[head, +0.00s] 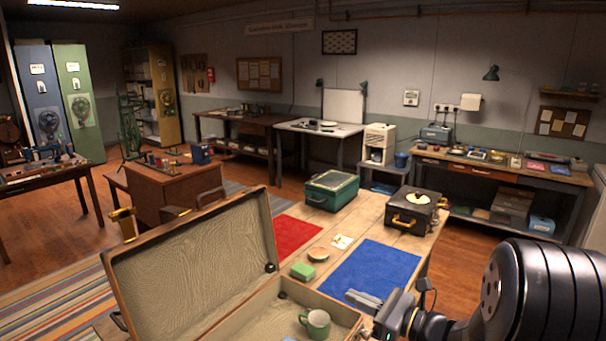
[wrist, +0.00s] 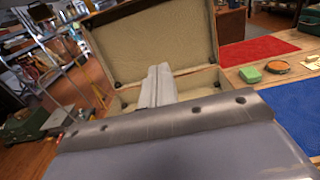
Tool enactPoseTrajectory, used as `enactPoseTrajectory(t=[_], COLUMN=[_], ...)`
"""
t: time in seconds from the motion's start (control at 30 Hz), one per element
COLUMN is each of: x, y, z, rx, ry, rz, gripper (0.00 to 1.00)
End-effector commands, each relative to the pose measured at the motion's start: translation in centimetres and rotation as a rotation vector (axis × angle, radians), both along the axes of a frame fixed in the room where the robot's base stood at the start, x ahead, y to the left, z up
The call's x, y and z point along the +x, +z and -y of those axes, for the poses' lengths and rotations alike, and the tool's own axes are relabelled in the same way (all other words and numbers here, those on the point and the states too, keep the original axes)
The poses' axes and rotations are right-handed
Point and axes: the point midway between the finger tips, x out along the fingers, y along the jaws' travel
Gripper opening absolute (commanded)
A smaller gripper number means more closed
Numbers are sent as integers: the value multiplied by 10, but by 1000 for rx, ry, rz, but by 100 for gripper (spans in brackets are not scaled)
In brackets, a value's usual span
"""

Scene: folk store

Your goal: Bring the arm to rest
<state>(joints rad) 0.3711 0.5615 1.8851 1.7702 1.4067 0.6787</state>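My gripper (head: 366,300) is at the lower right of the head view, above the near end of the table and to the right of the open suitcase (head: 190,265). In the wrist view my gripper (wrist: 158,75) shows its fingers side by side with no gap and nothing between them. The suitcase also shows in the wrist view (wrist: 150,38), behind the fingers. A green mug (head: 315,322) stands inside the suitcase in the head view; the wrist view does not show it. My arm hides part of the table's right side.
Floor (head: 462,250) is open to the right of the table.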

Motion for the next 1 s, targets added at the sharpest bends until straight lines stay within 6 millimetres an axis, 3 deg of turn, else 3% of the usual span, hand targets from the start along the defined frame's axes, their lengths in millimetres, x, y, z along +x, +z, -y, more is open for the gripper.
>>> enactPoseTrajectory(t=[0.17,0.8,1.0], x=[-16,51,37], y=[0,1,-40], z=[22,-73,-50], rx=[0,0,0], ry=[-3,6,-3], rz=[0,0,-2], gripper=[0,0,0])
